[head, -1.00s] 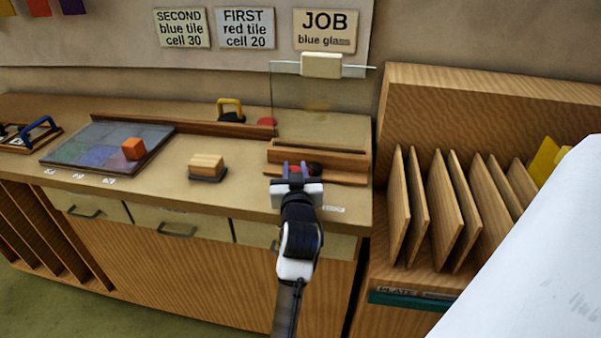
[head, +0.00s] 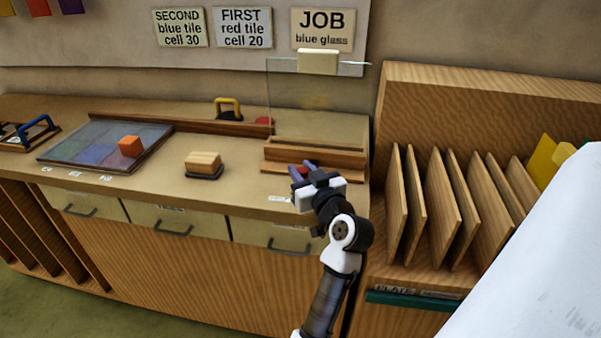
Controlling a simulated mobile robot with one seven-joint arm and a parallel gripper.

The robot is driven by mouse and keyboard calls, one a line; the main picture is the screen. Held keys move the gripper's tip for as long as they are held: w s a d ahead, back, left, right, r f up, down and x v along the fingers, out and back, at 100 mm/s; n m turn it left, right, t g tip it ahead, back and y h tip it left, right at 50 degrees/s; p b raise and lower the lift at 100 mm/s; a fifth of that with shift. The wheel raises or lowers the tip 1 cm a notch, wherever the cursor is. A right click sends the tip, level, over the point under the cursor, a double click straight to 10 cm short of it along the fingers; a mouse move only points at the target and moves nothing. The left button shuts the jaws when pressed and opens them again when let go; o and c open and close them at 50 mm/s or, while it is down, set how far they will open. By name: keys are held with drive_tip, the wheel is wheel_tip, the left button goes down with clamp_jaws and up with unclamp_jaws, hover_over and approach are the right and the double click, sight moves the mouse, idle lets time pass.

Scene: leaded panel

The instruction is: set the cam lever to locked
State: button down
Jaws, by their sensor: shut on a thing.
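The cam lever (head: 304,169) shows as a small red piece between the fingers at the front of the wooden clamp rail (head: 345,158). Most of it is hidden by my gripper. My gripper (head: 301,170), with bluish-purple fingertips, is shut on the cam lever near the bench's front right edge. A small white label (head: 279,199) lies on the bench edge, left of the gripper; its text is too small to read. Which setting the lever points to cannot be told.
A clear glass sheet (head: 290,95) with a cream block (head: 318,61) on top stands behind the rail. A wooden block (head: 203,160) and an orange cube (head: 130,146) are to the left. Upright boards (head: 440,205) fill the rack at right.

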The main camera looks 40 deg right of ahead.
drive_tip(key=shift+r, duration=0.1)
drive_tip(key=c, duration=1.2)
unclamp_jaws()
drive_tip(key=b+v, duration=0.3)
drive_tip(key=v, duration=1)
drive_tip(key=shift+s, duration=0.45)
drive_tip(key=shift+c, duration=0.3)
